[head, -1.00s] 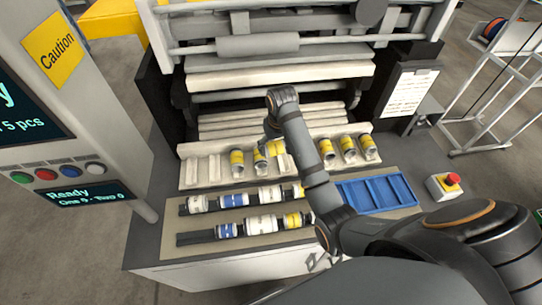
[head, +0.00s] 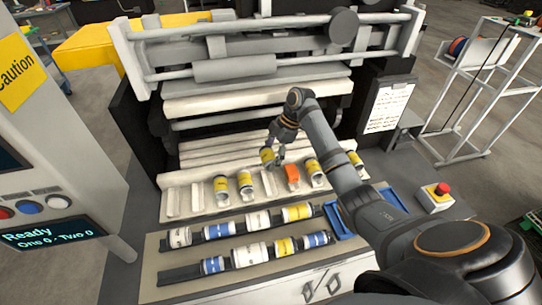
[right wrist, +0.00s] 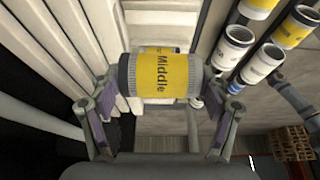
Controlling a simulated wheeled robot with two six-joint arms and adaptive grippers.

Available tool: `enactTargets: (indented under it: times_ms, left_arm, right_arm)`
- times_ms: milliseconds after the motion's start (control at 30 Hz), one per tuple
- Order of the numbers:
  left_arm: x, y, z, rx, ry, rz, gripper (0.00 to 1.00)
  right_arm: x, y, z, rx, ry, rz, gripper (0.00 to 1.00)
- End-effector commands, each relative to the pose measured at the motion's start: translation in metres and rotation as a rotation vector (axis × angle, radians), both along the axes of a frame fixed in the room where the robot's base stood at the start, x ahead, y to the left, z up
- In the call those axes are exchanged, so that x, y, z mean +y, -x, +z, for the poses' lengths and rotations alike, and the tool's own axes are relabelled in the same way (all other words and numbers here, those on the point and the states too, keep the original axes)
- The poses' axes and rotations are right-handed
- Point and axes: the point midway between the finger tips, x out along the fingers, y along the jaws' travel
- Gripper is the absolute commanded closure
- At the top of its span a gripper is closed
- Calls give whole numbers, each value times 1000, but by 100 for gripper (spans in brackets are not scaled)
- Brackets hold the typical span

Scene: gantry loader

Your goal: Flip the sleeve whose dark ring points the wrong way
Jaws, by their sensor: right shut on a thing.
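My right gripper (head: 274,152) is shut on a yellow sleeve (head: 267,157), held just above the pale slotted tray (head: 170,210). The right wrist view shows this sleeve (right wrist: 160,77) lying crosswise between both fingers, labelled "Middle". Other yellow sleeves stand tilted in the tray, with two left of the gripper (head: 221,190) (head: 245,184) and others to the right (head: 314,172) (head: 355,160). The slot below the gripper (head: 268,184) looks empty. My left gripper is out of view.
An orange piece (head: 292,176) sits in the tray. Two front rails carry white, blue and yellow sleeves (head: 258,221) (head: 250,254). A blue bin (head: 341,222) is partly behind my right arm. A red stop button (head: 442,189) stands at right; the machine rises behind.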

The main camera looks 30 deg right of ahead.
Motion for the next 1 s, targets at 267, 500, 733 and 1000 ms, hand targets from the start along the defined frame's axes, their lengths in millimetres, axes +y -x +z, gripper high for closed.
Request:
enactTargets:
  times_ms: [267, 500, 733, 1000]
  left_arm:
    - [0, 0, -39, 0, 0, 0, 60]
    - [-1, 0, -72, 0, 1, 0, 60]
    - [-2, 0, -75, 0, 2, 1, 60]
    - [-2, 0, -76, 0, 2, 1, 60]
  right_arm:
    - [0, 0, -37, -1, 0, 0, 70]
    - [0, 0, -69, -1, 0, 0, 70]
    - [1, 0, -91, -1, 0, -1, 70]
    - [0, 0, -98, -2, 0, -1, 70]
